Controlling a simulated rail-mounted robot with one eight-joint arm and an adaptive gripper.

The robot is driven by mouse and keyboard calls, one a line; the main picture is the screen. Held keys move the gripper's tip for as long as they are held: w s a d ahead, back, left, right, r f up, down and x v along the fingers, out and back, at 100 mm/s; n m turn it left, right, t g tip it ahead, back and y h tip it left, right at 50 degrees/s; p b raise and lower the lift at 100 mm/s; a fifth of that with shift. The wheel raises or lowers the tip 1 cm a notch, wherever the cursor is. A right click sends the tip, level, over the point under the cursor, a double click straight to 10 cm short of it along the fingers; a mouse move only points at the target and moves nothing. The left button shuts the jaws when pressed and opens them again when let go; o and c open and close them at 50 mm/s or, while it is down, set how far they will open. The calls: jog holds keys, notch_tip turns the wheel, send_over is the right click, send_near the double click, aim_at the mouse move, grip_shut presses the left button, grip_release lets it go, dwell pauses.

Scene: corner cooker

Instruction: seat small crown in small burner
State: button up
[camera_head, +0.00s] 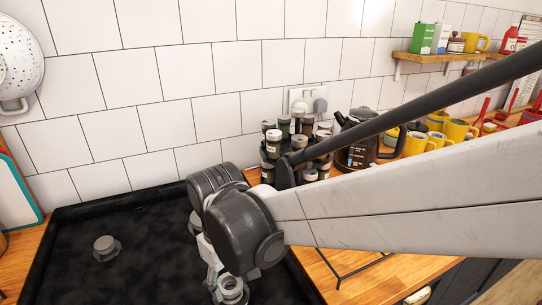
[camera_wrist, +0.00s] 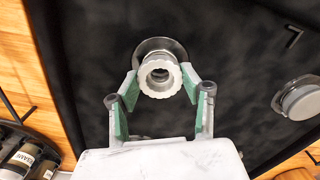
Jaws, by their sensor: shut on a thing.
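The small crown (camera_wrist: 147,83), a pale grey toothed ring with an open centre, is between the green-padded fingertips of my gripper (camera_wrist: 161,82) in the wrist view. My gripper is shut on it. A round metallic burner (camera_wrist: 151,44) shows directly behind the crown and is partly covered by it. I cannot tell whether crown and burner touch. In the head view the crown (camera_head: 231,286) is low in the picture below my wrist, and the fingers are mostly hidden.
The black hob (camera_head: 140,275) has a capped burner (camera_head: 105,246) at left, also in the wrist view (camera_wrist: 300,99). A rack of spice jars (camera_head: 273,144), a coffee pot (camera_head: 358,153) and yellow mugs (camera_head: 418,142) stand along the tiled wall. The hob's left part is otherwise clear.

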aim_at(230, 287)
jog(key=shift+f, duration=0.25)
jog(key=shift+f+b, duration=0.75)
jog(key=o, duration=1.3)
jog(key=shift+c, duration=0.2)
jog(key=shift+r, duration=0.2)
notch_tip(230, 287, up, 12)
jog(key=shift+f, duration=0.15)
